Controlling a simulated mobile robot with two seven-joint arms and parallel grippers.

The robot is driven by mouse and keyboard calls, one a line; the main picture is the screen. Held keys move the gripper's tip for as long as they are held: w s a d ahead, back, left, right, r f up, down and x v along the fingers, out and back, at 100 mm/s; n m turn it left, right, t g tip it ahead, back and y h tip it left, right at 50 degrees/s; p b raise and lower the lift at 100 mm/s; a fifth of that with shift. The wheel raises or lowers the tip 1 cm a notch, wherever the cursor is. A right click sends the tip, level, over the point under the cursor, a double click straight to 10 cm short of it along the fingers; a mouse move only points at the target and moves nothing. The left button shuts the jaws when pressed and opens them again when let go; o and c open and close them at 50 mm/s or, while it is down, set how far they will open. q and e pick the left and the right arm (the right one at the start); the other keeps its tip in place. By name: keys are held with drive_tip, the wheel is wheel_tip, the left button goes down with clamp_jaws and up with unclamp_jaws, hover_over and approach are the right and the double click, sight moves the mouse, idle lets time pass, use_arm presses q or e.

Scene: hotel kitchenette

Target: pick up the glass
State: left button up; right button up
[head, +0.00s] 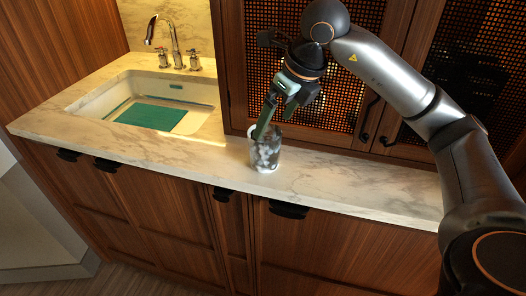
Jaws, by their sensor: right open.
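The gripper is open. One finger shows at the rim; I cannot tell whether it is inside or behind the glass, or whether it touches. My left gripper is not in view.
The marble counter (355,180) is clear to the right of the glass. A white sink (88,101) with a green mat (150,116) and a metal faucet (172,38) lies to the left. Wooden cabinets with mesh doors (320,95) stand close behind the glass.

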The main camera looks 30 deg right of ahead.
sight(265, 140)
drive_tip(key=x, duration=0.8)
drive_tip(key=shift+s+a, duration=0.1)
drive_tip(key=shift+r, duration=0.1)
drive_tip(key=c, duration=1.2)
drive_tip(key=shift+c, duration=0.6)
drive_tip(key=shift+r, duration=0.15)
